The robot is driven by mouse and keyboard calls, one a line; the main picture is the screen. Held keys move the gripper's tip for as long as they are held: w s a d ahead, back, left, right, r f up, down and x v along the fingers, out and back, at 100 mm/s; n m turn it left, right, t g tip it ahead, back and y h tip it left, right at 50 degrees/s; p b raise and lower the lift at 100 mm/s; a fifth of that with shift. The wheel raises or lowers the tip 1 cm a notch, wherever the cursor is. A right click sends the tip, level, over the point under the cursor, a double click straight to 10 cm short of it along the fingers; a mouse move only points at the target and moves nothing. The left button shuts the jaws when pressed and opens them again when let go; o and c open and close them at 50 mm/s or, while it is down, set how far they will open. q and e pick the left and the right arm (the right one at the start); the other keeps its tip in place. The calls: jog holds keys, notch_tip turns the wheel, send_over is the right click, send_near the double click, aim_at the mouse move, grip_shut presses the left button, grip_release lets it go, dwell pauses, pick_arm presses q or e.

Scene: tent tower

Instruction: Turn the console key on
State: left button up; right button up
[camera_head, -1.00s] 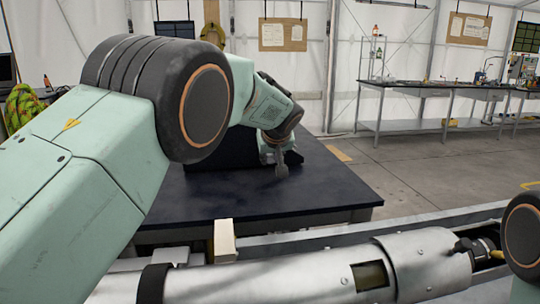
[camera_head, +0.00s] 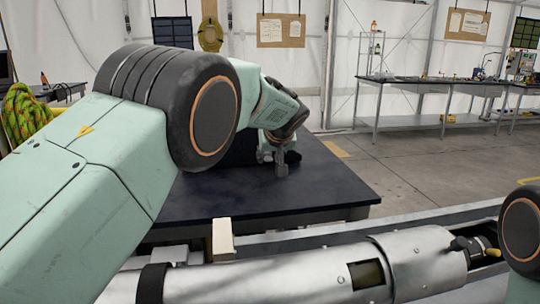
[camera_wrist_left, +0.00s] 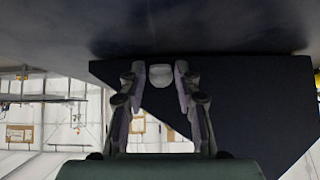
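My left gripper (camera_head: 282,164) is low over the dark table, at the right end of a black box-shaped console (camera_head: 238,150) that my arm partly covers. In the left wrist view my left gripper (camera_wrist_left: 160,72) has its two fingers apart. A small light grey rounded piece (camera_wrist_left: 160,77), perhaps the console key, shows between the fingertips in front of a dark panel (camera_wrist_left: 255,100). Small gaps seem to separate it from the fingers. I cannot tell which way it is turned. My right gripper is not in view; only a joint of my right arm shows at the right edge.
The dark table (camera_head: 325,188) has bare surface right of the gripper. A long metal cylinder (camera_head: 300,272) and a small pale block (camera_head: 222,240) are in front of it. A workbench (camera_head: 440,84) stands at the back right, with open floor before it.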

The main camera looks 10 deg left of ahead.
pick_arm(q)
jog(key=shift+r, duration=0.1)
notch_tip(320, 180, up, 10)
dwell(0.5)
